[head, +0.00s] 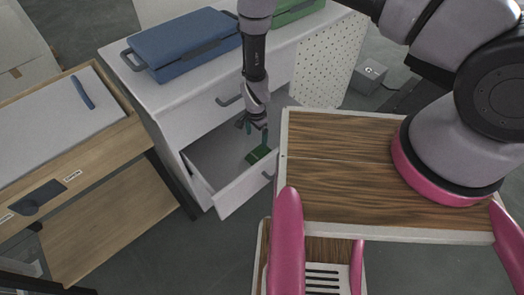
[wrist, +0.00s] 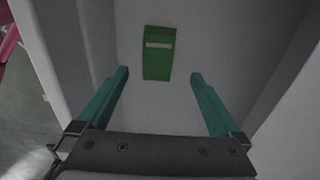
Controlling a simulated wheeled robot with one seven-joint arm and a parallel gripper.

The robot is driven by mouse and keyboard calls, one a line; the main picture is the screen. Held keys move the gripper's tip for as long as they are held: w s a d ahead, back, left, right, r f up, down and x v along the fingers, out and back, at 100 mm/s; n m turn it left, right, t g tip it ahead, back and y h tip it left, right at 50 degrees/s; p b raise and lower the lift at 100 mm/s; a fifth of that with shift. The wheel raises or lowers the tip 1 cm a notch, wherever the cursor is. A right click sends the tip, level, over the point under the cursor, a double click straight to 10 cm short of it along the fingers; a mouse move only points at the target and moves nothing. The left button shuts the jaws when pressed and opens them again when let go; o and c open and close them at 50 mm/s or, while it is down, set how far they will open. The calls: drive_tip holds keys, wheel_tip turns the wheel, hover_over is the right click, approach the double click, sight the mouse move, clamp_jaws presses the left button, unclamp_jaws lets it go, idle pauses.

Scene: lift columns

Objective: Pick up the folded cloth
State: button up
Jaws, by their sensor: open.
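A green folded cloth (wrist: 158,62) with a pale stripe lies on the floor of an open drawer, seen in the wrist view just ahead of and between the fingertips. In the head view the small green thing (head: 258,154) shows in the open drawer (head: 240,192) of a white cabinet. My gripper (wrist: 160,76) is open and empty, its two teal fingers pointing down into the drawer. In the head view my gripper (head: 254,132) is over the drawer, close to the cloth. The fingers do not touch the cloth in the wrist view.
The drawer's side walls rise on both sides of my gripper. A blue case (head: 183,44) and a green case (head: 292,10) lie on the white cabinet (head: 160,92). A wooden desk (head: 110,205) stands at the left. A white perforated panel (head: 328,62) is at the cabinet's right.

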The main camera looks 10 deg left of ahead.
hover_over(259, 153)
wheel_tip(259, 153, down, 5)
drive_tip(key=shift+f, duration=0.1)
drive_tip(key=shift+w+f, duration=0.1)
drive_tip(key=shift+f, duration=2.8)
drive_tip(key=c, duration=1.1)
drive_tip(key=shift+r, duration=0.1)
wheel_tip(259, 153, up, 10)
drive_tip(key=shift+f, duration=0.1)
